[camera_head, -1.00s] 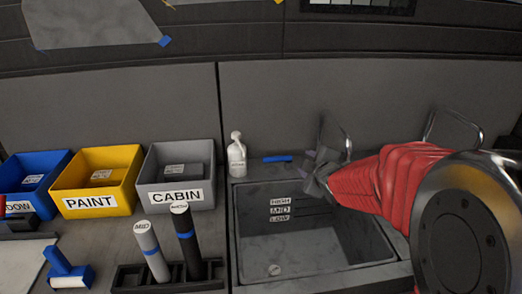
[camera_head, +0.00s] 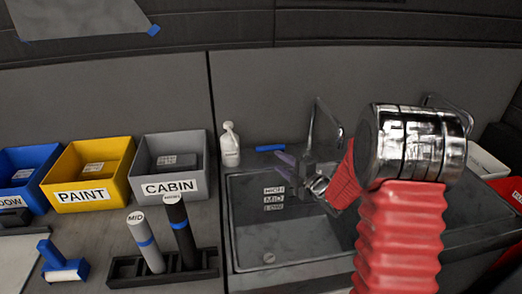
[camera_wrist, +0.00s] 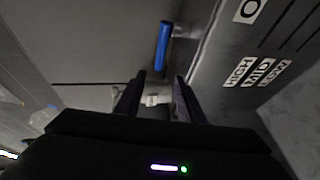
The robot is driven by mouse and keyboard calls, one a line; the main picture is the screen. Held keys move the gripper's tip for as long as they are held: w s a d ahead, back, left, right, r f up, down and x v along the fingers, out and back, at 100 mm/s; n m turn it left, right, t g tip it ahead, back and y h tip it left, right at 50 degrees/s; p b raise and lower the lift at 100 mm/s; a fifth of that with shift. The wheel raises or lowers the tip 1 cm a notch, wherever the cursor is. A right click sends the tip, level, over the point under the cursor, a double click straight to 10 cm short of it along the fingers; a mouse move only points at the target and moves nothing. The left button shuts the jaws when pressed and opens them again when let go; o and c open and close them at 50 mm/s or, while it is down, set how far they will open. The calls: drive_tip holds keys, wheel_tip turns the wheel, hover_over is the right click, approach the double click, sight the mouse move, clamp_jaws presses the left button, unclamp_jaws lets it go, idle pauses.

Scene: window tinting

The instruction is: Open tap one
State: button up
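Two curved metal taps stand behind the sink: a left tap (camera_head: 318,128), and a right tap (camera_head: 432,100) mostly hidden by my arm. I see no label that tells which is tap one. My gripper (camera_head: 287,165) is over the back of the sink, just left of the left tap's base. In the wrist view my gripper (camera_wrist: 160,92) has its two dark fingers apart, with a visible gap between them. A small pale fitting (camera_wrist: 153,100) shows in that gap; I cannot tell what it is or whether a finger touches it.
The sink (camera_head: 240,215) carries HIGH, MID and LOW labels. A blue bar (camera_head: 270,148) lies behind it, beside a white spray bottle (camera_head: 230,148). A dark rack (camera_head: 205,268) holds two tubes.

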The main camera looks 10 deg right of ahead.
sight(262, 150)
drive_tip(key=x, duration=1.3)
drive_tip(key=shift+w+a+f, duration=0.15)
drive_tip(key=shift+w, duration=0.2)
clamp_jaws()
idle(0.4)
drive_tip(key=shift+f, duration=0.1)
